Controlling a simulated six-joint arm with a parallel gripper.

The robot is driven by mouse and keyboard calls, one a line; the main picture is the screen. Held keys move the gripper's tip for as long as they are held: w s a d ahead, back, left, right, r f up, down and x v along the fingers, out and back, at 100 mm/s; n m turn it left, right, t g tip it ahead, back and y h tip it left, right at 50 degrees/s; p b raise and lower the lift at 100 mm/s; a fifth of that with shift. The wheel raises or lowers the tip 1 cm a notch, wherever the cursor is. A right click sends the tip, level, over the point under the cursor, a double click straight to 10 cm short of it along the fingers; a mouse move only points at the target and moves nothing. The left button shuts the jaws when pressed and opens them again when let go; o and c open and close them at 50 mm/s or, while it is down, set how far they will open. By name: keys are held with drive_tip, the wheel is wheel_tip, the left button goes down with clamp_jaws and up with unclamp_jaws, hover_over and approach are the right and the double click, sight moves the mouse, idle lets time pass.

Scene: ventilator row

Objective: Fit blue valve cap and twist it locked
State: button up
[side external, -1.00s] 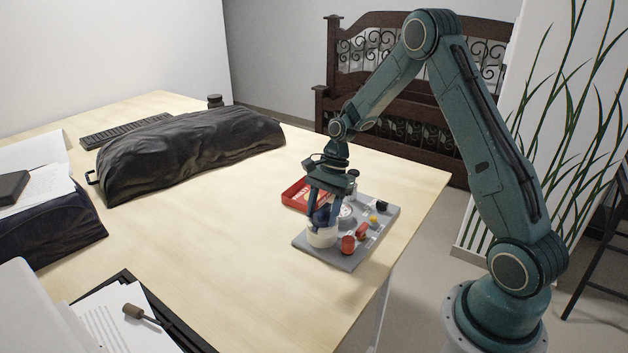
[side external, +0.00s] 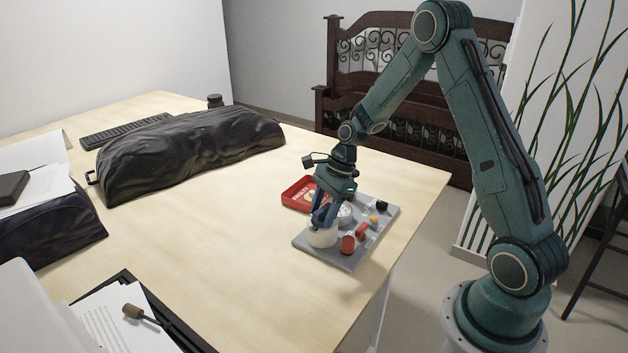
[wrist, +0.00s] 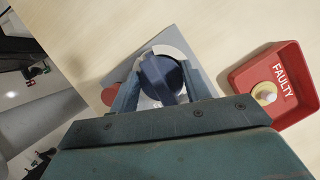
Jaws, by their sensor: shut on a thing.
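The blue valve cap (wrist: 163,78) shows in the wrist view between the two fingers of my gripper (wrist: 158,88), which is shut on it. In the side view my gripper (side external: 324,216) points down over a round white housing (side external: 321,238) at the near left of a grey board (side external: 345,262). The cap is at the top of this housing, and its white rim also shows around the cap in the wrist view. The fingers hide much of the cap in the side view, and I cannot tell how deep it is seated.
A red tray (wrist: 275,85) marked FAULTY holds a small pale part (wrist: 265,94) beside the board. Red (side external: 348,244), yellow (side external: 374,219) and black (side external: 382,205) parts stand on the board close to my gripper.

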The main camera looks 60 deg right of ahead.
drive_tip(key=shift+a+f, duration=0.25)
